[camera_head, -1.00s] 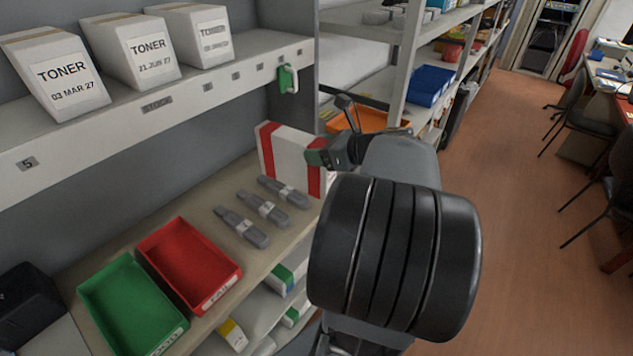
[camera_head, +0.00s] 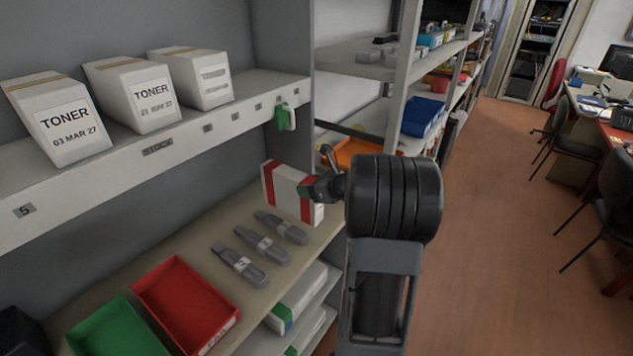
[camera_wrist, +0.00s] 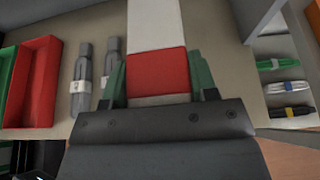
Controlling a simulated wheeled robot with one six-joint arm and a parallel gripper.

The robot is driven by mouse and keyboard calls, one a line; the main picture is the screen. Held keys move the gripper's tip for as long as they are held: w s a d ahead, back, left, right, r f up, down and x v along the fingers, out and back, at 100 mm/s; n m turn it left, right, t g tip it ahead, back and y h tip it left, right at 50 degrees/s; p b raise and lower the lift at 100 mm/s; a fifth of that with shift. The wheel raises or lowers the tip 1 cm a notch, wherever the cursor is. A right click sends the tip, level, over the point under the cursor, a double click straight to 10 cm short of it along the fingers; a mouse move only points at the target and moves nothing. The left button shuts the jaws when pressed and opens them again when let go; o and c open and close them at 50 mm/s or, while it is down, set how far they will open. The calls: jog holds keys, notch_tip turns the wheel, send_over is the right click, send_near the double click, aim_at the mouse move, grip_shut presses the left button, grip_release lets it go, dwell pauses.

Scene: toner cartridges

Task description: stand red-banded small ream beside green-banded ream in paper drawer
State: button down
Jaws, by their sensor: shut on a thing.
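The red-banded ream (camera_head: 284,187), a white pack with red bands, is upright at the right end of the middle shelf. My gripper (camera_head: 312,188) is shut on its right side. In the wrist view my green-tipped fingers (camera_wrist: 160,78) sit on either side of the red band of the ream (camera_wrist: 156,72). I cannot tell whether its bottom touches the shelf. White packs with green bands (camera_head: 298,297) lie on the lower levels under this shelf, partly cut off by the shelf edge. I cannot make out which part is the paper drawer.
A red tray (camera_head: 186,306) and a green tray (camera_head: 112,335) stand further left. White toner boxes (camera_head: 133,92) stand on the upper shelf (camera_head: 180,135). Open floor (camera_head: 505,240) lies to the right.

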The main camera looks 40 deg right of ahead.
jog(key=shift+w+d+f+p, duration=0.15)
jog(key=shift+w+f, duration=0.25)
jog(key=shift+f, duration=0.7)
jog(key=shift+w+f+p, duration=0.2)
jog(key=shift+w+f, duration=0.15)
jog(key=shift+f, duration=0.95)
jog(key=shift+c, duration=2)
grip_release()
jog(key=shift+f, duration=0.1)
